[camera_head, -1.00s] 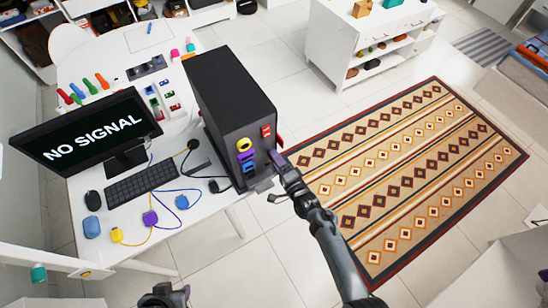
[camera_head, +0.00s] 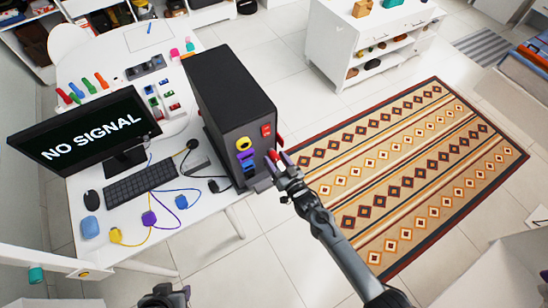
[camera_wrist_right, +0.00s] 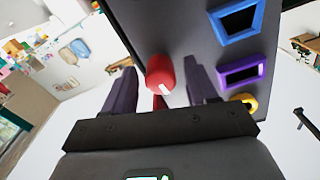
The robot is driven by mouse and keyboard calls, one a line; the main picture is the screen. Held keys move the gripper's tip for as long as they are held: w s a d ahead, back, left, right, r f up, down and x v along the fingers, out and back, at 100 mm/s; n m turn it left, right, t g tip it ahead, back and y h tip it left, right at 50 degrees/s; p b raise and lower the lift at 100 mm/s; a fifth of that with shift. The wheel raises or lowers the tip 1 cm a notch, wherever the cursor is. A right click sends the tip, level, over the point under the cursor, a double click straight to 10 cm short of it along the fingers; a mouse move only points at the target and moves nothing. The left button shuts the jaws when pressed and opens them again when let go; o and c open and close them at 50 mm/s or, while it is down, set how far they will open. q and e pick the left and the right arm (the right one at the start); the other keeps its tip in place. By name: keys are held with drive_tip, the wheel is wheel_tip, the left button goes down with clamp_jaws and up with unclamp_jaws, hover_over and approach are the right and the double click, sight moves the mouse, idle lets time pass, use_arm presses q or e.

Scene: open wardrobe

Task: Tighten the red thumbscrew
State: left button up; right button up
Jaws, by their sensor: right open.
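The red thumbscrew (camera_head: 273,156) is at the lower right of the black computer tower's (camera_head: 231,115) front face. In the right wrist view it is a round red knob (camera_wrist_right: 159,72) with a white mark, and it lies between my gripper's two dark fingers. My right gripper (camera_head: 281,164) is open, with a finger on either side of the knob and visible gaps between. I cannot tell how deep the fingers reach around it. My left gripper (camera_head: 166,294) shows only partly at the bottom edge, away from the tower.
The tower's front also has a yellow ring port (camera_head: 244,144), a purple port (camera_head: 247,155), a blue port (camera_head: 250,167) and a red switch (camera_head: 266,130). A monitor (camera_head: 87,135), keyboard (camera_head: 141,183) and cables crowd the white desk. The patterned rug (camera_head: 400,180) is clear.

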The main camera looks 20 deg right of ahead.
drive_tip(key=n, duration=0.2)
drive_tip(key=shift+n, duration=0.4)
drive_tip(key=shift+c, duration=0.6)
clamp_jaws()
drive_tip(key=m, duration=0.8)
drive_tip(key=shift+w+r+p, duration=0.1)
drive_tip(key=shift+p, duration=0.25)
drive_tip(key=m+p, duration=0.1)
drive_tip(key=m, duration=0.8)
drive_tip(key=shift+o, duration=0.9)
unclamp_jaws()
